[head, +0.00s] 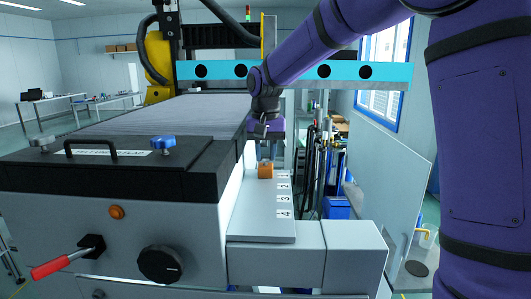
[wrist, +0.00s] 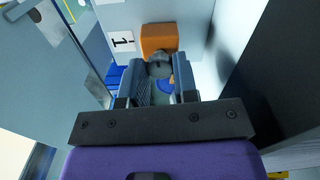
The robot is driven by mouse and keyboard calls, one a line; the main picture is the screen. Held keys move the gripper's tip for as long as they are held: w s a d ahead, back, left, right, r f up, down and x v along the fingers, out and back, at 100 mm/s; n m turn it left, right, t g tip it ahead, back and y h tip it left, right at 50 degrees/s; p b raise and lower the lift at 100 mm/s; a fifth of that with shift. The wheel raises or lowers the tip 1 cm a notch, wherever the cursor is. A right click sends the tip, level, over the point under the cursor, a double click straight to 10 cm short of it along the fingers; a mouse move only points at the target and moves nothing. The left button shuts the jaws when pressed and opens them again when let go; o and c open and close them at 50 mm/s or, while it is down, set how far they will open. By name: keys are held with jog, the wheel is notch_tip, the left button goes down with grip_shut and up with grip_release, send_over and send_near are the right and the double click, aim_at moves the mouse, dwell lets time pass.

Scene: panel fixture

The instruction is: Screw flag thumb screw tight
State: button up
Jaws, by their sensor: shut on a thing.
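An orange block (wrist: 158,38) stands against a pale panel beside a label marked 1 in the wrist view. The block also shows in the head view (head: 265,169), at the far end of the numbered plate. A grey rounded piece (wrist: 159,66), which looks like the thumb screw, sits in front of the block. My gripper (wrist: 160,77) is shut on this piece, with one finger on each side. The screw's shank and its seat are hidden.
The light grey plate (head: 262,222) carries a row of numbered labels. A dark-topped machine housing (head: 110,172) stands close on its left, with a red-handled lever (head: 60,264) and a black knob (head: 160,264). Dark hoses and a blue box (head: 337,207) are to the right.

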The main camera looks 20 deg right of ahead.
aim_at(266, 156)
jog(key=shift+m, duration=0.6)
jog(key=o, duration=0.9)
notch_tip(266, 156, up, 11)
jog(key=shift+f, duration=0.1)
dwell(0.4)
